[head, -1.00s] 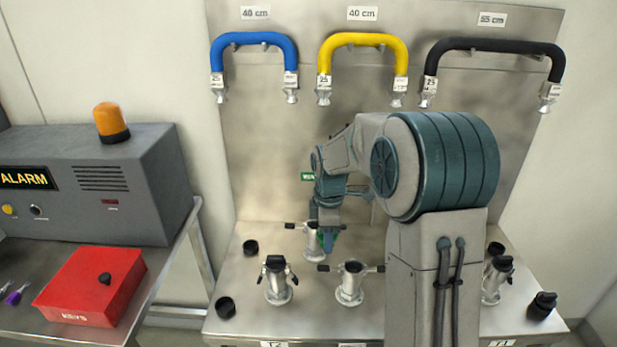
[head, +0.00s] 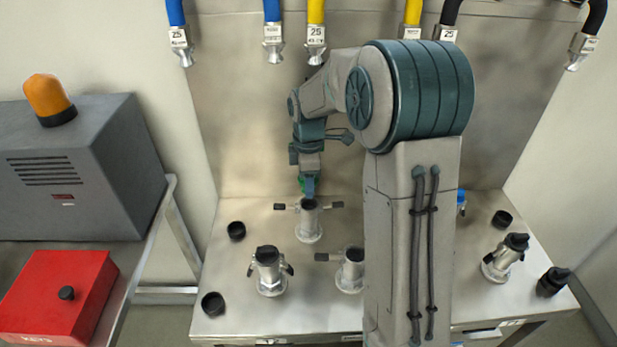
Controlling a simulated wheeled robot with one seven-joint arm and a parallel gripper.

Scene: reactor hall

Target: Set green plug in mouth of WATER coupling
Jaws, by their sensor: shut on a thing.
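My gripper (head: 309,187) points down at the rear of the steel bench, shut on a small green plug (head: 301,184) that is mostly hidden by the fingers. Directly below in the picture stands an upright metal coupling (head: 309,217) with a dark open mouth and a lever on each side. The gripper tip appears just above or behind that mouth; I cannot tell whether the plug touches it. No WATER label is readable now, as my arm covers part of the back panel.
A black-capped coupling (head: 268,270) stands front left, another coupling (head: 350,270) is partly behind my arm, and a capped one (head: 504,258) stands right. Loose black caps (head: 236,231) lie near the bench edges. Hoses (head: 316,14) hang above. A red box (head: 60,295) is left.

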